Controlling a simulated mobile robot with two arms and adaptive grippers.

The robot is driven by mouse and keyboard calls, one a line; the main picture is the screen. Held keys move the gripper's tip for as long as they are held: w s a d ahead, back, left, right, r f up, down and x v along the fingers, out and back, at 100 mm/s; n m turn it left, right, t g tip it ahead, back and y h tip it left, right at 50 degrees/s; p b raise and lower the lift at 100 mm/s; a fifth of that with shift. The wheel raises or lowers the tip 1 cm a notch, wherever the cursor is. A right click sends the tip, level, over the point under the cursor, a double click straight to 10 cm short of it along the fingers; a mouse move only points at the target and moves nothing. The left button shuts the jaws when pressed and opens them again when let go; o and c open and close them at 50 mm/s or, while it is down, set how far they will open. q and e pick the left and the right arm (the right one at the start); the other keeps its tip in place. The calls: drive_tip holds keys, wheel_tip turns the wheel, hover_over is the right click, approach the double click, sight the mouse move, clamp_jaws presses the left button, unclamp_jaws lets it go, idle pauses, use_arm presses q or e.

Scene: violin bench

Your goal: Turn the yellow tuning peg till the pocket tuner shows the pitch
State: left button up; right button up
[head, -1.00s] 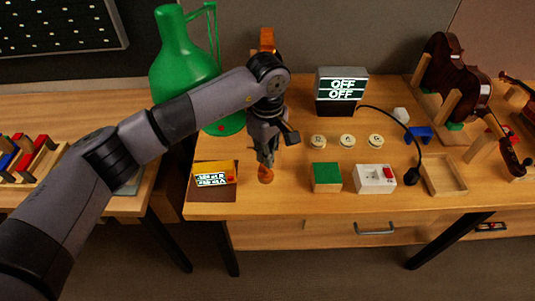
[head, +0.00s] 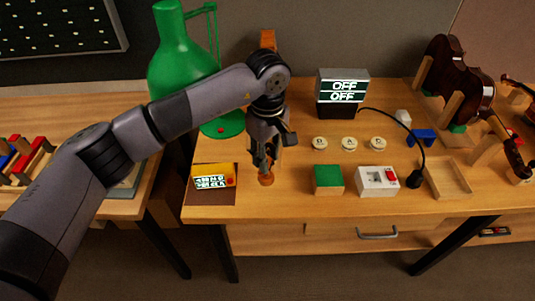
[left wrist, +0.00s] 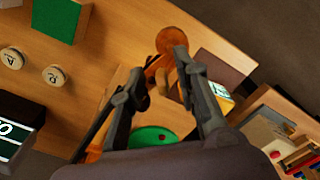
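My left gripper (head: 265,163) is over the brown rounded end (head: 267,180) of a violin-like neck near the bench's front edge. The rounded end also shows in the left wrist view (left wrist: 172,40), just beyond the fingertips. In that view my left gripper (left wrist: 160,66) has its fingers spread around part of the neck. The yellow tuning peg cannot be made out and may be hidden by the fingers. The pocket tuner (head: 229,170) is a yellow box with a lit screen, left of the gripper; its small text is unreadable. My right gripper is not in view.
A dark display (head: 343,84) reads OFF on two lines. Round lettered buttons (head: 349,143), a green block (head: 328,179), a white switch box (head: 377,180) and an empty wooden tray (head: 449,177) stand right.

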use_arm(q)
drive_tip(key=shift+r, duration=0.15)
wheel_tip(320, 180, up, 12)
idle(0.4)
drive_tip(key=shift+f, duration=0.2)
idle(1.5)
